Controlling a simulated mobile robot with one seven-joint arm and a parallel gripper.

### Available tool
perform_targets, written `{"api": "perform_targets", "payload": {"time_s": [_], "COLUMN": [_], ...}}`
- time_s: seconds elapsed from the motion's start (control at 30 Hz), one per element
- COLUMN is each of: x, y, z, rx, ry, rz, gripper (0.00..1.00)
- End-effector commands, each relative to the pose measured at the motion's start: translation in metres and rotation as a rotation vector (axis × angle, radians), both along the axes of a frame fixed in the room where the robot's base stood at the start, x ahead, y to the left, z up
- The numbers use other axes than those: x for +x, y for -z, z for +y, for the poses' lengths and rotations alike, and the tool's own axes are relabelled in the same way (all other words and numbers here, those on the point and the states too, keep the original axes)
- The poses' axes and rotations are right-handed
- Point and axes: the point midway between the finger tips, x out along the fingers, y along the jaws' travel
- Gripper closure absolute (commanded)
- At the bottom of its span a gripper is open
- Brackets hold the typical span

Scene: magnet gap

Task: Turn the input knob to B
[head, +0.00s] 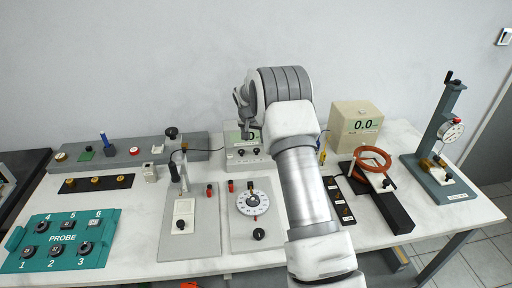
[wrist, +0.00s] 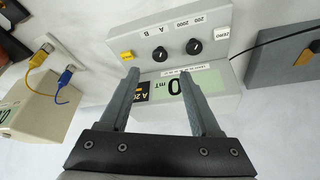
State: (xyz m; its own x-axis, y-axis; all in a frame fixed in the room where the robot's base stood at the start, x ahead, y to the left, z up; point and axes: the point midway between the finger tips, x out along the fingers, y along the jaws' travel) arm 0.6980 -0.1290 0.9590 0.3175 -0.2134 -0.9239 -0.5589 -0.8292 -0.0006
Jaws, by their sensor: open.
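The meter (head: 238,164) stands at the back of the bench, partly hidden by my gripper in the head view. In the wrist view its sloped face (wrist: 213,20) shows two black knobs. The input knob (wrist: 158,54) is beside the letters A and B; its pointer is too small to read. The display (wrist: 176,84) is partly hidden by my fingers; "A 20", a 0 and "mT" show on it. My gripper (head: 243,108) is above the meter. In the wrist view its fingers (wrist: 160,82) are apart, with nothing held, short of the knobs.
The range knob (wrist: 194,46), marked 200 and 2000, is close beside the input knob. A yellow button (wrist: 127,56) and a white ZERO button (wrist: 222,36) flank them. A beige display box (head: 355,128) stands to the right. A dial plate (head: 243,222) lies in front.

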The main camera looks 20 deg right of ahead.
Motion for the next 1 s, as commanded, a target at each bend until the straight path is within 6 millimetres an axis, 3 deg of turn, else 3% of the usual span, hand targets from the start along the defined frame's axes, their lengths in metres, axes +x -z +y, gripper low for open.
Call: {"api": "perform_targets", "payload": {"time_s": [0.2,0.4,0.87,1.0], "x": [0.012,0.02,0.023,0.023], "y": [0.038,0.06,0.069,0.069], "z": [-0.009,-0.014,-0.016,-0.016], "rx": [0.0,0.0,0.0,0.0], "ry": [0.0,0.0,-0.001,0.0], "rz": [0.002,0.001,0.0,0.0], "gripper": [0.36,0.36,0.36,0.58]}}
